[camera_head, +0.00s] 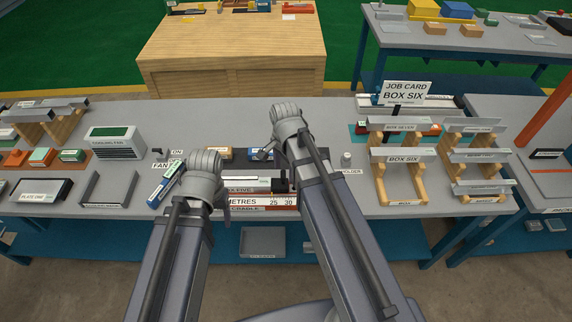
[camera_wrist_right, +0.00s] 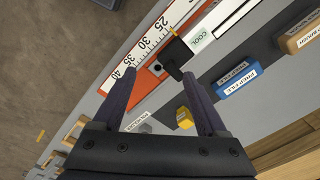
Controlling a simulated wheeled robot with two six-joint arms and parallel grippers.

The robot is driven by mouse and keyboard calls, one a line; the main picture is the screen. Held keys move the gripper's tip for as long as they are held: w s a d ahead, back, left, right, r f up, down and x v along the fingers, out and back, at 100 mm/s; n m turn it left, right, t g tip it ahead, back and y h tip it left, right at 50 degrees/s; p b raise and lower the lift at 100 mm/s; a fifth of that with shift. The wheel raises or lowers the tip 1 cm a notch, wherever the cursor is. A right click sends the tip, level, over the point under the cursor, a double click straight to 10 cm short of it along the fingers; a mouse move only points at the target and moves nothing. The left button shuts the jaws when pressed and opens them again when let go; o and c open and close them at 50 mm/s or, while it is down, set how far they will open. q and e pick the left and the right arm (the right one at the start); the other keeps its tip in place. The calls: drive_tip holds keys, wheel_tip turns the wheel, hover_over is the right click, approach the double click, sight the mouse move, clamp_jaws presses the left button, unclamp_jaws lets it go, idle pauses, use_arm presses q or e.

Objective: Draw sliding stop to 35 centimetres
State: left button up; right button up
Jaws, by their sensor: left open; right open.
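The sliding stop is a black block with a protruding black grip (camera_wrist_right: 176,56), seen in the right wrist view on an orange-edged rail. Its yellow pointer is beside the white scale (camera_wrist_right: 146,47), between the 25 and 30 marks. In the head view the stop (camera_head: 281,185) is at the right end of the white-topped Box Five jig. My right gripper (camera_wrist_right: 159,73) is open, with the stop's grip just ahead, apparently between the fingertip lines; contact cannot be told.
Blue (camera_wrist_right: 236,80) and orange blocks lie beside the jig. A cooling fan box (camera_head: 116,143) stands to the left. Wooden racks (camera_head: 404,180) and a job card reading Box Six (camera_head: 405,93) stand to the right.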

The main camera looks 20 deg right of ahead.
sight(283, 174)
drive_tip(key=w+m, duration=0.1)
drive_tip(key=m, duration=0.1)
drive_tip(key=w+m, duration=0.1)
drive_tip(key=m, duration=0.1)
drive_tip(key=shift+d+r, duration=0.1)
drive_tip(key=shift+d, duration=0.1)
drive_tip(key=m, duration=0.2)
drive_tip(key=w+m, duration=0.1)
drive_tip(key=shift+m, duration=0.4)
wheel_tip(283, 174, down, 8)
drive_tip(key=b, duration=0.7)
drive_tip(key=shift+b, duration=0.4)
drive_tip(key=shift+r, duration=0.1)
drive_tip(key=shift+c, duration=0.2)
clamp_jaws()
